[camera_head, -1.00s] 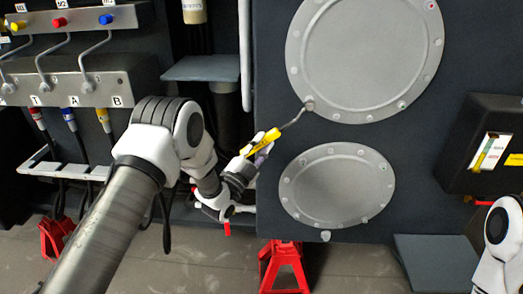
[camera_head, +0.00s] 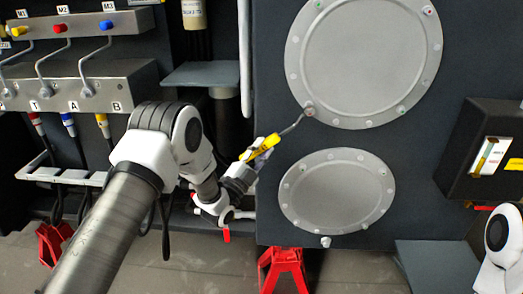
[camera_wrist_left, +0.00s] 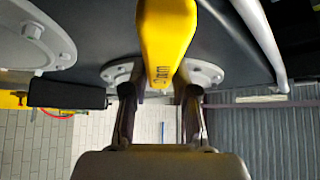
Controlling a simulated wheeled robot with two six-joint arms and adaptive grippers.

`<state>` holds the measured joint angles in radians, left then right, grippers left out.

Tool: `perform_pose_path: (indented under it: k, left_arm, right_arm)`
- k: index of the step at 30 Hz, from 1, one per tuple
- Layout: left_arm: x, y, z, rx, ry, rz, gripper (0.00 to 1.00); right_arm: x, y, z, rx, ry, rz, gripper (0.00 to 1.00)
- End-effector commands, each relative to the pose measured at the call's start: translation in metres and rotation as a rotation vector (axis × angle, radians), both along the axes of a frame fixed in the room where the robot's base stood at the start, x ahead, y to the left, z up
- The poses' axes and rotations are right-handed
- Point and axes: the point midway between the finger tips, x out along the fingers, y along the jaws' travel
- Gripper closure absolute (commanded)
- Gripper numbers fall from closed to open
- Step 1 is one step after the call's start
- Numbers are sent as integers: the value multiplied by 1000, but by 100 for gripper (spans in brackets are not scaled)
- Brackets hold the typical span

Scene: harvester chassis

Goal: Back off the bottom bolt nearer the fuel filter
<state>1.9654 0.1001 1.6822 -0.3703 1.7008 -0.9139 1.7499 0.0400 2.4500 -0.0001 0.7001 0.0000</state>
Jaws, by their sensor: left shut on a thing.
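My left gripper (camera_head: 247,165) is shut on the yellow handle of a tool (camera_head: 264,148). The tool's thin grey shank reaches up and right to the lower-left bolt (camera_head: 309,110) on the upper round cover (camera_head: 365,60). Its tip appears to touch that bolt; the exact fit is too small to tell. Another bottom bolt (camera_head: 401,109) sits at the cover's lower right. In the left wrist view the yellow handle (camera_wrist_left: 166,40) lies between the two fingers and hides the shank. A pale labelled cylinder (camera_head: 194,14) hangs at the top, left of the panel; it may be the fuel filter.
A smaller round cover (camera_head: 337,200) lies below. A valve block with levers (camera_head: 75,85) stands at the left, a grey shelf (camera_head: 202,74) behind my arm. A black box (camera_head: 488,150) juts out at right. A red stand (camera_head: 283,270) is under the panel.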

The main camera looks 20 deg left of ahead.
Motion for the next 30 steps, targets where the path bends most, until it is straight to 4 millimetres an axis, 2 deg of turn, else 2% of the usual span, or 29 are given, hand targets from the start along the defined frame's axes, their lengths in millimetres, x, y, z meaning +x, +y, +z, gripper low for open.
perform_pose_path:
  k: [30]
  left_arm:
    - [24, 6, 0, 0, -3, 0, 100]
  right_arm:
    - [0, 0, -15, 0, 0, 0, 60]
